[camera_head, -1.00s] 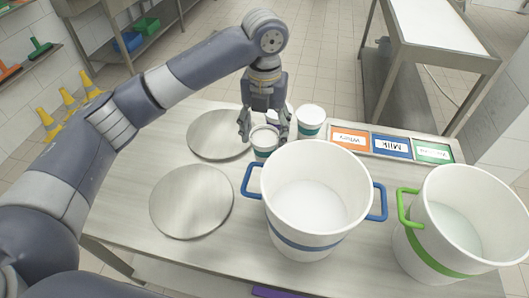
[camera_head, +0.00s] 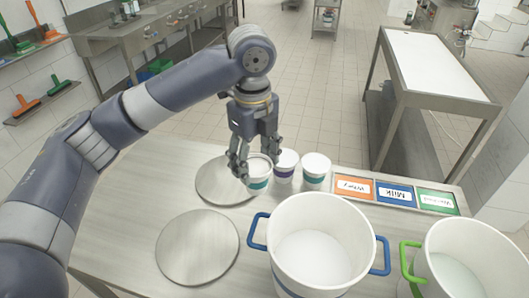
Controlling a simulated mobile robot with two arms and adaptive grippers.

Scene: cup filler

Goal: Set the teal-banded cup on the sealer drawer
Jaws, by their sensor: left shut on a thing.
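My left gripper (camera_head: 257,165) is shut on a white cup with a teal band (camera_head: 257,185). The cup is upright, close to the right edge of the far round metal plate; I cannot tell whether it is clear of the table. Just right of it stands a white cup with a purple band (camera_head: 285,174). Right of that stands another white cup with a teal band (camera_head: 316,177). I cannot make out a sealer drawer in this view. My right gripper is not in view.
A far round plate (camera_head: 215,185) and a near one (camera_head: 197,248) lie on the metal table (camera_head: 135,200). A blue-handled bucket (camera_head: 322,255) and a green-handled bucket (camera_head: 455,262) stand in front. Orange, blue and green labels (camera_head: 395,194) lie to the right.

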